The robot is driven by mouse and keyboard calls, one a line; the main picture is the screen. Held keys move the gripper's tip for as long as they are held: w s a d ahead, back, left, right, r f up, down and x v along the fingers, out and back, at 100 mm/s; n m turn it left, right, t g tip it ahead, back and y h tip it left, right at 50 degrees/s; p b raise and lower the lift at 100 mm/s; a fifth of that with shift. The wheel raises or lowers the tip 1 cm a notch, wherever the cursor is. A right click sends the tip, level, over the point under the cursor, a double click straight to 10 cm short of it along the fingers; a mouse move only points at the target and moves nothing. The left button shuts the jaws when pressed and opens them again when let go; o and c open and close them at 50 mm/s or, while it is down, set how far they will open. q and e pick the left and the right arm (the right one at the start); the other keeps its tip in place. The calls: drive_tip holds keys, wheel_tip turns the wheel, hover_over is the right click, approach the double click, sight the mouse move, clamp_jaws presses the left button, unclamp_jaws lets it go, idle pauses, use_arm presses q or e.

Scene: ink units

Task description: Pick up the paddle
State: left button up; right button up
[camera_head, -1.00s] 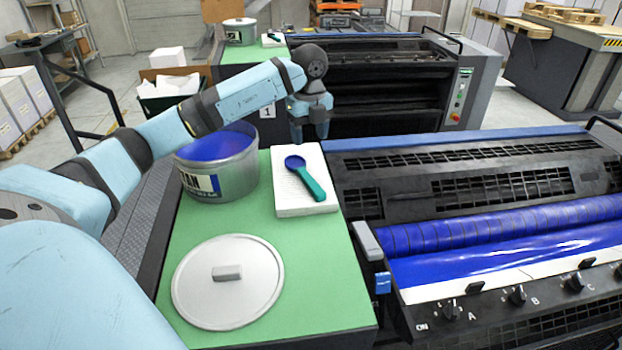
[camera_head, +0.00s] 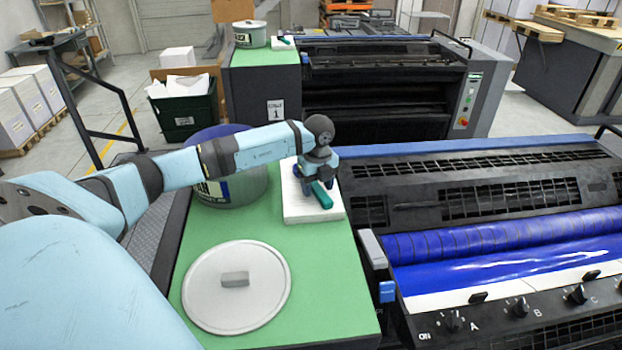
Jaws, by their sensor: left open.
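The paddle (camera_head: 322,197) lies on a white pad of paper (camera_head: 310,213) on the green tabletop. Its teal handle shows. Its dark blue head is mostly hidden behind my gripper. My left gripper (camera_head: 316,190) is over the paddle, pointing down, with its fingers open around the handle area. I cannot tell whether the fingers touch the paddle. My right gripper is out of view.
A can of blue ink (camera_head: 235,188) stands left of the pad, partly behind my arm. Its round grey lid (camera_head: 215,305) lies on the green table (camera_head: 325,290). The printing press (camera_head: 440,200) with a blue roller is on the right.

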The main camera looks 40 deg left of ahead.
sight(318, 187)
use_arm(q)
clamp_jaws()
idle(0.3)
wheel_tip(318, 187, up, 20)
drive_tip(key=b, duration=0.2)
drive_tip(key=shift+b, duration=0.4)
